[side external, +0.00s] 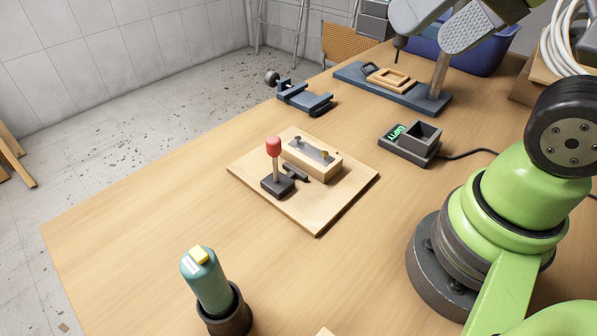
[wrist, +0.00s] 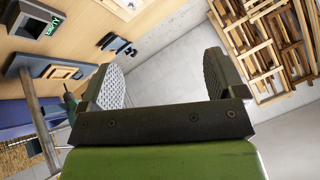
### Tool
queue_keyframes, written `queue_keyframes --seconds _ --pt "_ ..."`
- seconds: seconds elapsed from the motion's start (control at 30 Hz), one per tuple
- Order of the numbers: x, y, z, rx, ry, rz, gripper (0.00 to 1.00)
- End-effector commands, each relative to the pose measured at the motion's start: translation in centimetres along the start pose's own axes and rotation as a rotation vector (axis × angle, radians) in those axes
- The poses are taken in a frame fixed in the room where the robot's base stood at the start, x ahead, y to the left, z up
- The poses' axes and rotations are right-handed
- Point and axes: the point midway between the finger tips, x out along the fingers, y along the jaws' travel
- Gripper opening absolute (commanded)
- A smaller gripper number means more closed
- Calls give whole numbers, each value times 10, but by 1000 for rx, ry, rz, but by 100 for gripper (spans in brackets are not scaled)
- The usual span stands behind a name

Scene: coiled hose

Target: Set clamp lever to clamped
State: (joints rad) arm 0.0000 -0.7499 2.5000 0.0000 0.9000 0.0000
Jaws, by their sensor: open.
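The clamp lever (side external: 274,165) has a red knob on a metal stem and stands upright on a small black base. A short black clamp arm (side external: 294,172) reaches from it toward a wooden block (side external: 318,166) with a metal plate on top. I cannot tell whether the arm touches the block. All sit on a light wooden board (side external: 318,218). My gripper (side external: 440,18) is high at the top right, partly cut off, well away from the lever. In the wrist view my gripper (wrist: 160,75) has its two grey ribbed pads wide apart with nothing between them.
A blue vise-like fixture (side external: 303,97) is behind the board. A blue base (side external: 432,101) with a post is further right. A grey box (side external: 411,143) with a cable is right of the board. A teal bottle (side external: 207,282) stands in a dark holder in front. The left table is clear.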

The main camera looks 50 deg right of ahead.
Motion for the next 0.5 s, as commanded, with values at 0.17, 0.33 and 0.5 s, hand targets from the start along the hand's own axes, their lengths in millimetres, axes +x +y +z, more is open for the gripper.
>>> queue_keyframes --seconds 0.17,0.33,0.5 --pt "1 -2 -5 -10 -16 7 48" --pt "10 -7 -26 -55 -94 33 9" --pt "30 -11 -58 -124 -212 54 0"
